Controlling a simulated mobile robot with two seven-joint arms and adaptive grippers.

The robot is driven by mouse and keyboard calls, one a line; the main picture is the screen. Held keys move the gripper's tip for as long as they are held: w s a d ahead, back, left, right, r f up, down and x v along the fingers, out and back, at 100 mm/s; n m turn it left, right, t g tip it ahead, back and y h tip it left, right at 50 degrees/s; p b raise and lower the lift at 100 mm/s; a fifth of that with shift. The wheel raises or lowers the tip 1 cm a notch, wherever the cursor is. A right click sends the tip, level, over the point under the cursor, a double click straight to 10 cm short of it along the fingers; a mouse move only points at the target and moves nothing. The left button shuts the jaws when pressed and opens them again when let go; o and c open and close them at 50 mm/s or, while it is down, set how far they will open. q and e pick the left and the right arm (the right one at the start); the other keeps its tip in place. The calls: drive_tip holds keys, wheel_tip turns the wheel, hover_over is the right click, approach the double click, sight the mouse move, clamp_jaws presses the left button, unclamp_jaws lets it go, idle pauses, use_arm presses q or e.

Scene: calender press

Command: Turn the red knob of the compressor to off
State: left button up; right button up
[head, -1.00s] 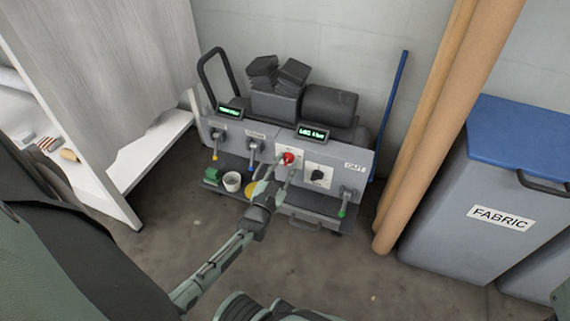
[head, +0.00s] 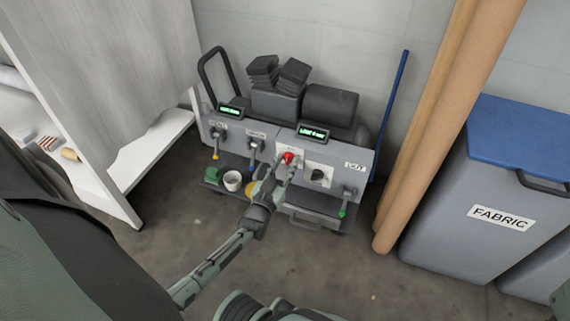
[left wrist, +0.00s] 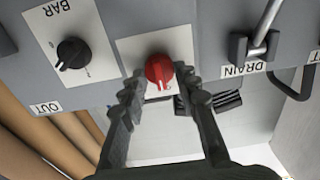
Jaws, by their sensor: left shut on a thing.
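The compressor (head: 352,158) is a grey-panelled unit against the back wall. Its red knob (head: 288,156) sits on a white plate in the middle of the panel. In the left wrist view, which shows the panel upside down, the red knob (left wrist: 158,70) has a white mark on its lower part. My left gripper (head: 281,169) reaches up to the panel from the front. In the wrist view its two fingers (left wrist: 158,85) are closed on either side of the red knob. The knob's exact setting is too small to read. My right gripper is not in view.
A black knob (head: 319,176) is right of the red one, with levered valves (head: 253,150) on both sides. Cardboard tubes (head: 425,130) and a blue-lidded FABRIC bin (head: 460,190) stand at right; a white shelf (head: 150,150) at left.

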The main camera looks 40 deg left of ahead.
use_arm(q)
drive_tip(key=o, duration=1.1)
drive_tip(key=shift+o, duration=0.2)
drive_tip(key=shift+s, duration=0.1)
drive_tip(key=shift+s+d+f, duration=0.1)
drive_tip(key=shift+s, duration=0.25)
drive_tip(key=v, duration=1.1)
drive_tip(key=shift+s, duration=0.1)
